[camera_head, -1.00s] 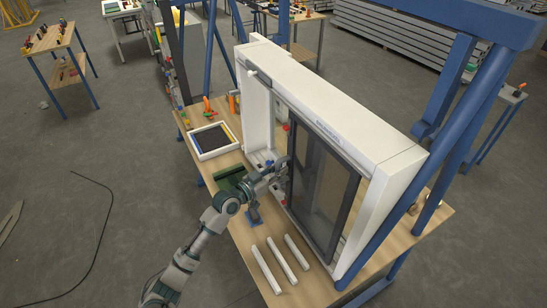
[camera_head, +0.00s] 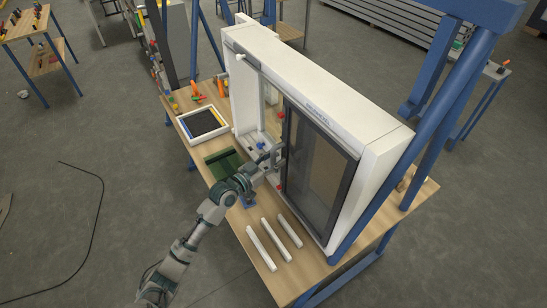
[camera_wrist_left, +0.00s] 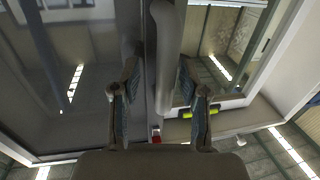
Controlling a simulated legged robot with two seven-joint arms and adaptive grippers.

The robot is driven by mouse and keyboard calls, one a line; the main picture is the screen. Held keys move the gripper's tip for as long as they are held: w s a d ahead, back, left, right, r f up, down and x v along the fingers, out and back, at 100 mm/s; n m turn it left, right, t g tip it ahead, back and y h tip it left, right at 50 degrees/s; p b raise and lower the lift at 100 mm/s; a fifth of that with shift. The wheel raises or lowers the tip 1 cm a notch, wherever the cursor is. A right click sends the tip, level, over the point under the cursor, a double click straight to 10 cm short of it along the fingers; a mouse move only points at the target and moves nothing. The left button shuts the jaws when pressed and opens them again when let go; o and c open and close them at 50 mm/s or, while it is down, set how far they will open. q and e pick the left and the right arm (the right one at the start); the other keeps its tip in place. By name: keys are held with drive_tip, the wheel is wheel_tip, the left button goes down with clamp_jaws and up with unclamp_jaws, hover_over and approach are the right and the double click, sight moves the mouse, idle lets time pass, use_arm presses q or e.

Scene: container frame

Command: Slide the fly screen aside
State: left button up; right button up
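The fly screen (camera_head: 318,172) is a dark-framed panel standing upright in the right part of a white window frame (camera_head: 330,97). The left part of the frame is open. A grey vertical handle bar (camera_wrist_left: 168,60) on the screen's edge shows in the left wrist view. My left gripper (camera_head: 279,160) is at the screen's left edge in the head view. In the left wrist view its two fingers (camera_wrist_left: 159,75) are spread, one on each side of the handle bar, with a gap at the left finger. Contact at the right finger is unclear. My right gripper is not in view.
The frame stands on a wooden table (camera_head: 240,225). Several white bars (camera_head: 268,243) lie in front, and a tray (camera_head: 203,124) and a green item (camera_head: 224,163) lie to the left. Blue posts (camera_head: 430,140) rise close at the right.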

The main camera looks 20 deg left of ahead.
use_arm(q)
drive_tip(key=shift+a, duration=0.15)
drive_tip(key=shift+s+a, duration=0.15)
drive_tip(key=shift+s, duration=0.1)
drive_tip(key=v, duration=1.1)
drive_tip(key=shift+s, duration=0.2)
